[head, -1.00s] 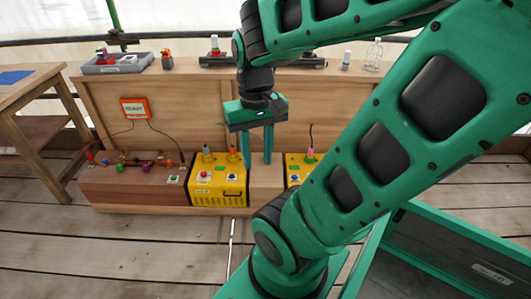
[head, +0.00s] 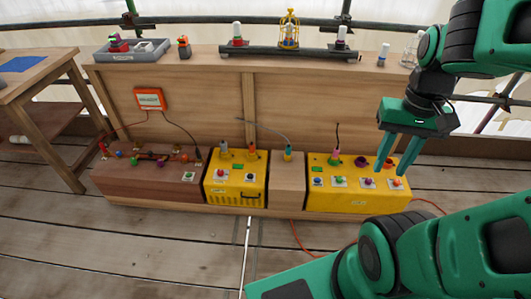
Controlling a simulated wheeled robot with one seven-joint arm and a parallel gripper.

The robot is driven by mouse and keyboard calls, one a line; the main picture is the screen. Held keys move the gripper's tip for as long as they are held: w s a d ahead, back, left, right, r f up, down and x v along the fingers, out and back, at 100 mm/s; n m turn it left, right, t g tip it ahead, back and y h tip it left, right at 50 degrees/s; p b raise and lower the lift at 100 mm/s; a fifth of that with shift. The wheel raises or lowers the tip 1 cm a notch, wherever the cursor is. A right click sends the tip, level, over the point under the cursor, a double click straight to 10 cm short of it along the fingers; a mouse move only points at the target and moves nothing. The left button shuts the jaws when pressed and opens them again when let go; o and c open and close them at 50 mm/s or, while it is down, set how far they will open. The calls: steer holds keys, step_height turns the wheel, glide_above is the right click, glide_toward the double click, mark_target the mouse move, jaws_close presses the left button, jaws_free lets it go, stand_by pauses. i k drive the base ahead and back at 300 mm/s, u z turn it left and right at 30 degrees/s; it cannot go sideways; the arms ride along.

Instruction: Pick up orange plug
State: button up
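A small orange plug (head: 252,151) stands upright on top of the left yellow box (head: 236,190), beside a grey plug (head: 224,149). My gripper (head: 393,170) is at the right, fingers pointing down and apart, with nothing seen between them. It shows in front of the right end of the long yellow box (head: 335,199), well to the right of the orange plug. Whether the fingertips touch that box I cannot tell. My arm covers part of the right side of the view.
A plug with a cable (head: 288,153) stands on the wooden block, and a pink plug (head: 335,157) on the long yellow box. A brown box (head: 130,182) with several coloured knobs is at the left. A grey tray (head: 132,51) sits on the back shelf.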

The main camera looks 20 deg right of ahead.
mark_target(251, 152)
steer(key=z, duration=0.1)
steer(key=i, duration=1)
steer(key=u, duration=0.05)
